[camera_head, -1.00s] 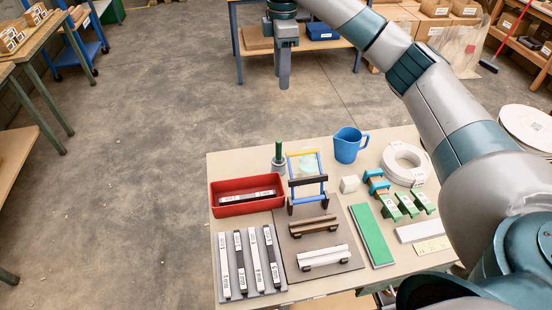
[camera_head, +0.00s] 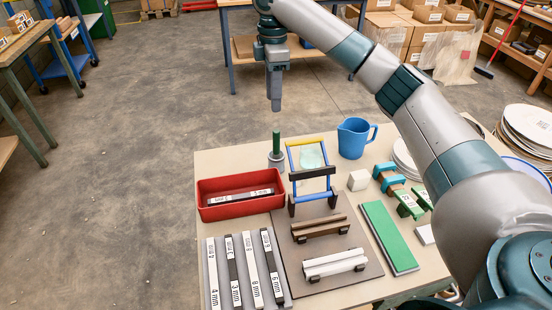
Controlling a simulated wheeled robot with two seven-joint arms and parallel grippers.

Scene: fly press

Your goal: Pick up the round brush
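A green upright handle (camera_head: 276,142), which looks like the round brush, stands in a grey round holder (camera_head: 277,161) at the back of the work table, behind the red tray. Its lower end is hidden in the holder. My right gripper (camera_head: 275,104) points down and shows just above the handle in the picture, apart from it. Its fingers overlap in this view, so I cannot tell whether they are open or shut. I see nothing held in it. My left gripper is not in view.
The red tray (camera_head: 215,211) is in front of the holder. A blue and yellow frame (camera_head: 291,160) stands close to its right, with a blue jug (camera_head: 353,139) further right. Labelled bars (camera_head: 231,272) lie at front left. The floor left of the table is clear.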

